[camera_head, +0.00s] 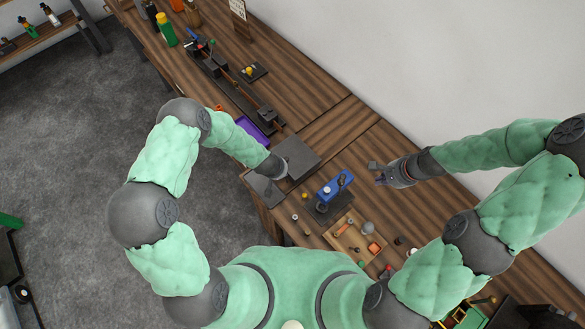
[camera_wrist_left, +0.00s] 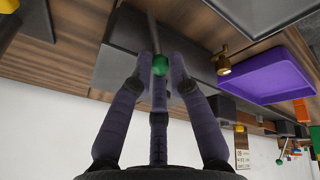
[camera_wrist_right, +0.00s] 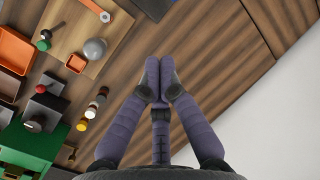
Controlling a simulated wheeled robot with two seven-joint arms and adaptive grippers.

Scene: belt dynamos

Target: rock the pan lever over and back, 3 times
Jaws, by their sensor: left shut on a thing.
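The pan lever shows in the left wrist view as a thin grey rod (camera_wrist_left: 152,34) with a green knob (camera_wrist_left: 160,65). My left gripper (camera_wrist_left: 160,68) is shut on the green knob, with its fingers around it. The rod lies in front of a dark grey body (camera_wrist_left: 112,68). In the head view my left gripper (camera_head: 279,168) is beside dark grey plates (camera_head: 299,155) at the bench's front edge; the lever there is hidden or too small to make out.
A purple tray (camera_wrist_left: 262,78) and a brass fitting (camera_wrist_left: 223,60) are close to the left gripper. A blue device (camera_head: 330,189) stands to the right of the plates. A wooden tray (camera_head: 345,240) holds small parts. The bench beneath the right gripper is clear.

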